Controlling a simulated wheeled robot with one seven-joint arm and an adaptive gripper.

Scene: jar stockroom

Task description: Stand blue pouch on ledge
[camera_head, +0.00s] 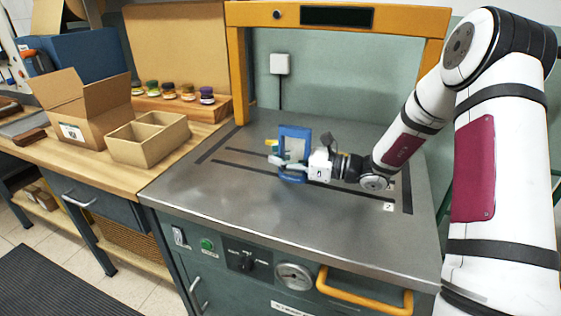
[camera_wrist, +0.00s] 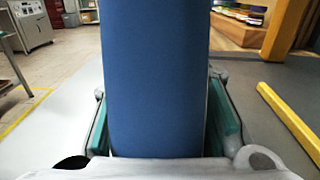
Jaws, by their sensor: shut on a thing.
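The blue pouch (camera_head: 294,138) is upright in my gripper (camera_head: 287,165), over the grey metal worktop. I cannot tell whether its lower edge touches the worktop. In the wrist view the pouch (camera_wrist: 155,75) fills the middle, with my gripper's (camera_wrist: 165,125) teal-padded fingers shut on either side of it. The wooden ledge (camera_head: 172,107) is at the back of the wooden bench, left of the gripper and apart from it, with several small dark jars in a row on it. A wooden ledge (camera_wrist: 236,38) with colourful things also shows at the upper right of the wrist view.
A yellow frame (camera_head: 238,75) stands over the metal worktop (camera_head: 230,205), its left post between pouch and ledge. An open cardboard box (camera_head: 95,125) and a divided carton (camera_head: 150,150) stand on the bench in front of the ledge. The worktop's front left is clear.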

